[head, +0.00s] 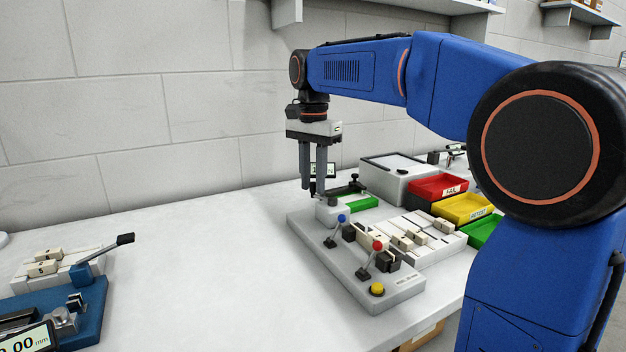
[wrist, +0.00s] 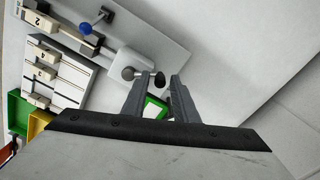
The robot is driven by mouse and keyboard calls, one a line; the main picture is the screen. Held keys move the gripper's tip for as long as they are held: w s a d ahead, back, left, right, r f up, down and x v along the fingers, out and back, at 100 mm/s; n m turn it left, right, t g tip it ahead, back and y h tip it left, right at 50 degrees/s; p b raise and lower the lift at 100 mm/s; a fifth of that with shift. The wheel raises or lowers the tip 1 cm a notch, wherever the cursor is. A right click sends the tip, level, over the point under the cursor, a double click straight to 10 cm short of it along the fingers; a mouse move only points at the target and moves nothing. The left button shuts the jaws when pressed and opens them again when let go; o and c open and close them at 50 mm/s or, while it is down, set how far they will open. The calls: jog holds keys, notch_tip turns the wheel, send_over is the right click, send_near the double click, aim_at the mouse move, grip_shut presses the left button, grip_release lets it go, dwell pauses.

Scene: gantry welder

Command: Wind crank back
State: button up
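The grey fixture (head: 345,270) stands on the white bench, with a pale block (head: 328,212) at its far end. In the wrist view, a small crank (wrist: 143,75) sits at the end of that pale block (wrist: 128,62), with a dark hub at left and a round dark knob (wrist: 160,80) at right. My gripper (head: 313,191) points down over this end of the fixture. In the wrist view, my gripper's fingertips (wrist: 159,78) lie either side of the knob, with narrow gaps showing. In the head view, the fingers hide the crank.
Red (head: 438,188), yellow (head: 464,208) and green (head: 484,231) trays stand at right. A blue gauge station (head: 88,305) is at left. The bench between is clear.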

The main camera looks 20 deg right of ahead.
grip_shut()
